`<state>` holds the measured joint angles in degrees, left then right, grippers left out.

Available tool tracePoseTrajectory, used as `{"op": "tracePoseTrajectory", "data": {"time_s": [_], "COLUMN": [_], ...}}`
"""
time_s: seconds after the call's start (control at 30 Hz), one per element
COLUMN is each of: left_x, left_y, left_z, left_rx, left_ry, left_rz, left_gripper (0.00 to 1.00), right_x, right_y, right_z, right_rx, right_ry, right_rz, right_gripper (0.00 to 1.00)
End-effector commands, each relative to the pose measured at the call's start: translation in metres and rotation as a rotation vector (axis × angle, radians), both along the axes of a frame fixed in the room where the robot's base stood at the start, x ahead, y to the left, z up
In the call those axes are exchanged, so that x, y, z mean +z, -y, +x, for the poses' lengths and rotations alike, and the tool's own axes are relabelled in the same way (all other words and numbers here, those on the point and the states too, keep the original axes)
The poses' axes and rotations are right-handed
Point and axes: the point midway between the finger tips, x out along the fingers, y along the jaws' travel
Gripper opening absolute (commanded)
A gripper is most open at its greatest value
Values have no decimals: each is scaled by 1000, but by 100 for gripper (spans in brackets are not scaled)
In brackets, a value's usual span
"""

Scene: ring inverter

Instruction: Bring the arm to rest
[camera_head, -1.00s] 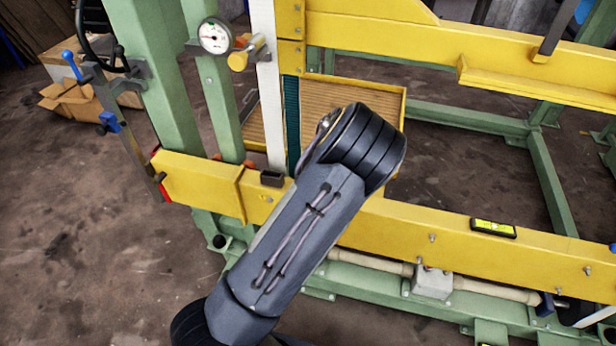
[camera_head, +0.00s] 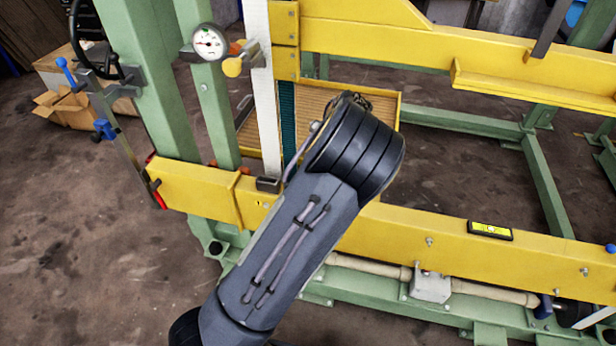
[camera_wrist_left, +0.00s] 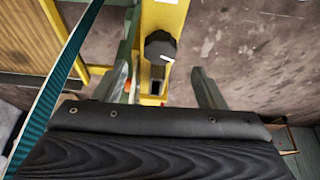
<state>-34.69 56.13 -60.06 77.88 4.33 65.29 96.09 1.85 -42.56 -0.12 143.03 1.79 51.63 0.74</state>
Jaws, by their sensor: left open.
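One of my arms (camera_head: 285,250) rises from the bottom of the head view, its dark ribbed joint (camera_head: 355,150) in front of the yellow lower beam (camera_head: 400,222). Its hand is hidden in that view. In the left wrist view my left gripper (camera_wrist_left: 158,85) has its two fingers spread apart, with nothing seen held between them. A black knob (camera_wrist_left: 160,45) and a small dark socket (camera_wrist_left: 157,80) on a yellow beam show beyond and between the fingers. I cannot tell how far they are from the fingertips. My right gripper is not in view.
A teal strip (camera_wrist_left: 60,80) runs close by on the left in the wrist view. Bare floor (camera_head: 70,240) lies left.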

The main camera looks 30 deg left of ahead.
Motion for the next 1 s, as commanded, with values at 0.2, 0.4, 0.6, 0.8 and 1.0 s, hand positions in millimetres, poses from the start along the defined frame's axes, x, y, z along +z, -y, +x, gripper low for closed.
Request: {"op": "tracePoseTrajectory", "data": {"time_s": [0.2, 0.4, 0.6, 0.8, 1.0], "left_x": [9, 9, 9, 10, 26], "left_y": [3, 3, 3, -6, 0], "left_z": [1, 1, 0, -25, -86], "left_rx": [0, 0, 1, -57, -325], "left_ry": [-1, -1, -2, -28, 3], "left_rz": [1, 1, -1, -152, -486], "left_gripper": [64, 64, 64, 64, 64], "right_x": [0, 0, 0, 0, 0], "right_y": [0, 0, 0, 0, 0], "right_z": [0, 0, 0, 0, 0], "right_rx": [0, 0, 0, 0, 0], "right_ry": [0, 0, 0, 0, 0], "right_rz": [0, 0, 0, 0, 0], "right_gripper": [0, 0, 0, 0, 0]}}
